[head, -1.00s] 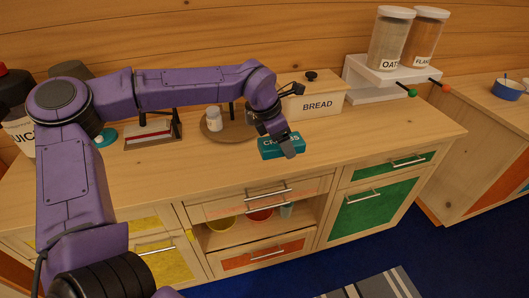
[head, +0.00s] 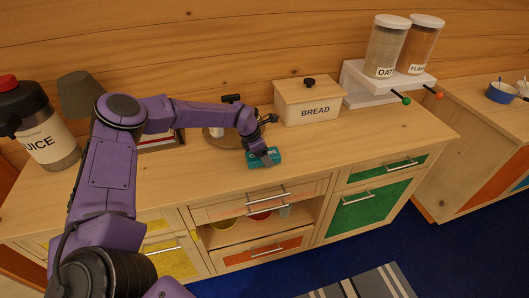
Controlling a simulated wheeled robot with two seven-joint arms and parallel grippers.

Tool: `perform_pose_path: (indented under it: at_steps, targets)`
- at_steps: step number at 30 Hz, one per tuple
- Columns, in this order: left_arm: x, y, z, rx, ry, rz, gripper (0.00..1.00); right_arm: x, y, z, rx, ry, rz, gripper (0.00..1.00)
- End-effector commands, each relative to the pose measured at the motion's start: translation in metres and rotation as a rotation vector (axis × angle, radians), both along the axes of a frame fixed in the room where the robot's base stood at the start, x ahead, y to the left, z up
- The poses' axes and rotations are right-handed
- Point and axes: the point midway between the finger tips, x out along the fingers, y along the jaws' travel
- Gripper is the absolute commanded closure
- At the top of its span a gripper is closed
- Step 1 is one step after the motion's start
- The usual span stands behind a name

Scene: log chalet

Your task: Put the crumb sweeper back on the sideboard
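The crumb sweeper is a small teal block (head: 277,155) with white lettering, at the middle of the sideboard (head: 215,172) near its front edge. My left gripper (head: 265,157) reaches down over it from above, and a finger covers part of the lettering. The gripper appears shut on the sweeper. I cannot tell whether the sweeper's underside touches the wood or is slightly above it. My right gripper is not in view.
A bread box (head: 308,104) stands behind to the right, and a round wooden tray (head: 215,141) is partly hidden behind my arm. A juice dispenser (head: 45,135) and a lamp (head: 82,92) stand at left. The sideboard top is clear right of the sweeper.

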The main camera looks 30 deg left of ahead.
Motion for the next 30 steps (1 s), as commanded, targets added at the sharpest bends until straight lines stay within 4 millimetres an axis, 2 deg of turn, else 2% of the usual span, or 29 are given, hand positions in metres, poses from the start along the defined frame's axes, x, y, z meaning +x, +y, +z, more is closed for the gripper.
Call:
perform_pose_path:
  at_steps: [4, 5, 6, 7, 15, 17, 19, 30]
  targets:
    - [0.000, 0.000, -0.003, -0.001, -0.001, 0.001, 0.58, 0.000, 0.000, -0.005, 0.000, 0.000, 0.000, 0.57]
    - [0.000, 0.000, -0.002, -0.001, -0.001, 0.001, 0.23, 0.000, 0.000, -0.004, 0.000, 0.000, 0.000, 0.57]
    - [0.000, 0.000, -0.002, -0.001, -0.001, 0.001, 0.10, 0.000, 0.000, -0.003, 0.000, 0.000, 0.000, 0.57]
    - [0.000, 0.000, -0.002, -0.001, -0.001, 0.001, 0.04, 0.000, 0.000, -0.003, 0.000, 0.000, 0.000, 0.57]
    - [0.000, 0.000, 0.000, -0.001, -0.001, 0.001, 0.04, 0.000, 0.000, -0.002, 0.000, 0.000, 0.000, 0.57]
    - [0.000, 0.000, 0.004, 0.000, 0.000, 0.000, 0.04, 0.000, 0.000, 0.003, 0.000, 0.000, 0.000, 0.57]
    - [-0.002, 0.003, 0.010, -0.002, -0.005, 0.002, 0.04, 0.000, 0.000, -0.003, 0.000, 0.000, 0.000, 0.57]
    - [-0.028, 0.024, 0.092, -0.003, -0.004, 0.001, 0.04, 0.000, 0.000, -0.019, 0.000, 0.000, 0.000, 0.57]
